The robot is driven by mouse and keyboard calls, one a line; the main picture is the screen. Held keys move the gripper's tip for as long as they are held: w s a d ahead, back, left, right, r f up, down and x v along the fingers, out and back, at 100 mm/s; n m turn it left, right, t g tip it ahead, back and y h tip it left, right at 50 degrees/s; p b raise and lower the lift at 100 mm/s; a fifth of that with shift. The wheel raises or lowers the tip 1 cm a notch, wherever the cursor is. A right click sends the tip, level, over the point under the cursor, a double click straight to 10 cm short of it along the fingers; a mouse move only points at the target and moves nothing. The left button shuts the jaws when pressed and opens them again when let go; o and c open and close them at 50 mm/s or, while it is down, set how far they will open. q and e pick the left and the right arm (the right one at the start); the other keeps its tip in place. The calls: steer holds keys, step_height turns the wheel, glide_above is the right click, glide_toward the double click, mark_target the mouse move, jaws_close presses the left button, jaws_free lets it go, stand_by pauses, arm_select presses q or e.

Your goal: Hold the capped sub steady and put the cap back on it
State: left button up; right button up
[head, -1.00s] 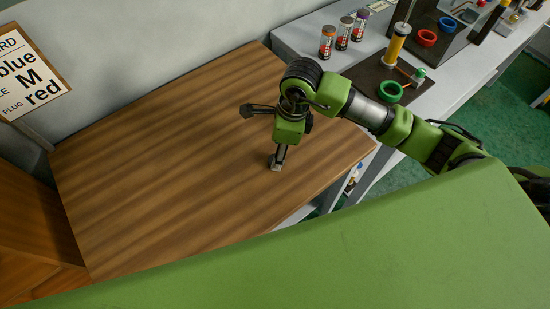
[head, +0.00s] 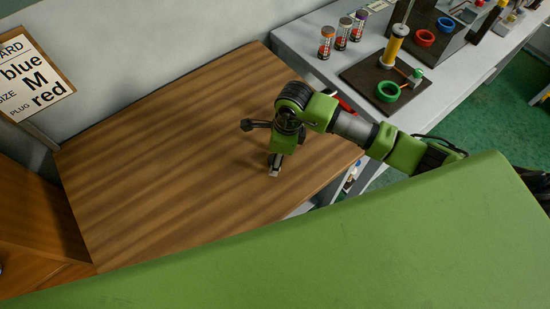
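I cannot make out the capped sub or its cap for certain in the head view. A yellow upright cylinder with a thin rod (head: 396,43) stands on a dark board on the grey bench, with a green ring (head: 388,91) in front of it. My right gripper (head: 259,147) hangs over the brown wooden tabletop, its fingers spread apart, one pointing left and one down, with nothing seen between them. My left gripper is not in view.
The wooden tabletop (head: 160,170) is bare. A sign (head: 35,75) reads blue, M, red. A large green surface fills the front.

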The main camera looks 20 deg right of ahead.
steer(key=shift+c, duration=0.5)
steer(key=c, duration=0.9)
steer(key=shift+w+r+b, duration=0.1)
steer(key=shift+r+b, duration=0.35)
steer(key=shift+a+r+b, duration=0.2)
steer(key=shift+r+b, duration=0.7)
steer(key=shift+r, duration=0.35)
steer(key=shift+s+a+r+b, duration=0.7)
steer(key=shift+s+a+r, duration=0.85)
steer(key=shift+s, duration=0.25)
steer(key=shift+s+a+r+b, duration=0.7)
steer(key=shift+s+a+r, duration=0.6)
steer(key=shift+s+r, duration=0.5)
steer(key=shift+s+a+r+b, duration=0.7)
steer(key=shift+s+a+r, duration=0.8)
steer(key=shift+s, duration=0.35)
